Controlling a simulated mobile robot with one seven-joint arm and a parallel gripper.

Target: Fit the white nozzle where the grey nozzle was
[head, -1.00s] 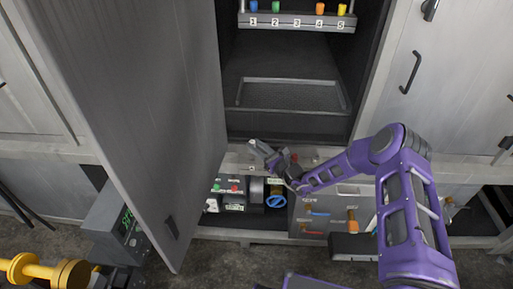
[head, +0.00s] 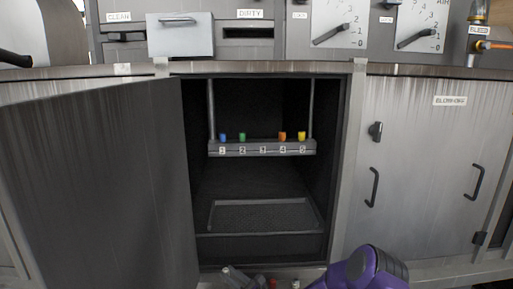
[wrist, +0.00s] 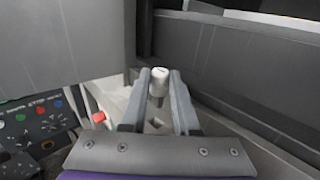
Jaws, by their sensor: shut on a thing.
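My gripper (wrist: 159,100) is shut on the white nozzle (wrist: 160,78), a small white cylinder held upright between the fingertips. In the head view my gripper (head: 236,276) is low at the bottom edge, by the sill of the open cabinet, with its lower part cut off. Inside the cabinet a grey rack (head: 262,149) hangs on two rods, with positions numbered 1 to 5. A blue nozzle (head: 223,137) is at 1, green (head: 242,137) at 2, orange (head: 282,136) at 4 and yellow (head: 302,136) at 5. Position 3 shows no nozzle. I see no grey nozzle.
The cabinet door (head: 110,185) stands open on the left. A mesh tray (head: 262,216) lies inside, below the rack. A closed door (head: 425,170) is on the right. Drawers marked CLEAN and DIRTY (head: 249,33) and dials are above. The space between rack and tray is clear.

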